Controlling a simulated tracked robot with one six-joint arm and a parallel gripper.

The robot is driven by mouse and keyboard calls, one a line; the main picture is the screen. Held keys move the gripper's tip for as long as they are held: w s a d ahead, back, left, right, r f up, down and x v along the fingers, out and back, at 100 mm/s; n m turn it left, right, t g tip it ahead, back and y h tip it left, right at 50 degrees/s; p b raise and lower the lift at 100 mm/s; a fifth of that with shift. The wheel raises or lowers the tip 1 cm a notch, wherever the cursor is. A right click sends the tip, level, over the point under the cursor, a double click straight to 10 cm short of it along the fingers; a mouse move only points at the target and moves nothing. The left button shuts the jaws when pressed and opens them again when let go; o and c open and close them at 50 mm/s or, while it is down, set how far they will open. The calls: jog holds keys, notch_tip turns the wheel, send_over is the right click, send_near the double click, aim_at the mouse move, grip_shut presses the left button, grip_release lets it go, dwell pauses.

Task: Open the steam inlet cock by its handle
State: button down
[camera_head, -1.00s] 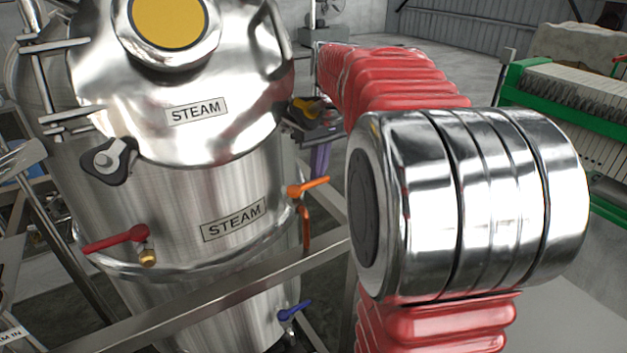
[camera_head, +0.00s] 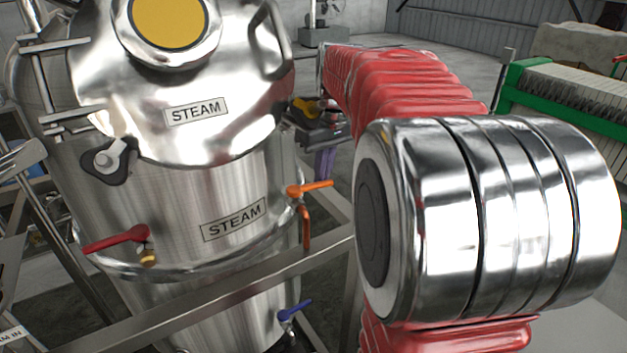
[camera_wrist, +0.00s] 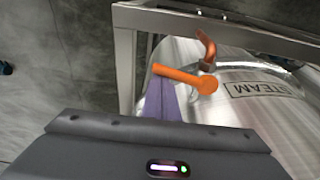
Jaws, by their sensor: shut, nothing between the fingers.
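A steel vessel (camera_head: 180,190) marked STEAM carries a red handle (camera_head: 118,239) on its left, an orange handle (camera_head: 310,188) on its right and a blue handle (camera_head: 295,310) lower down. I cannot tell from a label which one is the steam inlet cock. My gripper (camera_head: 322,168) has purple fingers, seen small beyond the vessel's right edge, behind the orange handle in this view. In the wrist view the shut, empty fingers (camera_wrist: 162,102) are close to the orange handle (camera_wrist: 185,78), overlapping it in the picture. Contact cannot be told.
A steel frame rail (camera_head: 220,296) crosses in front of the vessel. A bent copper-coloured pipe (camera_wrist: 206,48) is beside the orange handle. A green-framed machine (camera_head: 570,95) stands at right.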

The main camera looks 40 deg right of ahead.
jog(key=shift+s, duration=0.9)
jog(key=shift+w, duration=0.4)
dwell(0.5)
notch_tip(320, 180, up, 7)
dwell(1.6)
dwell(0.5)
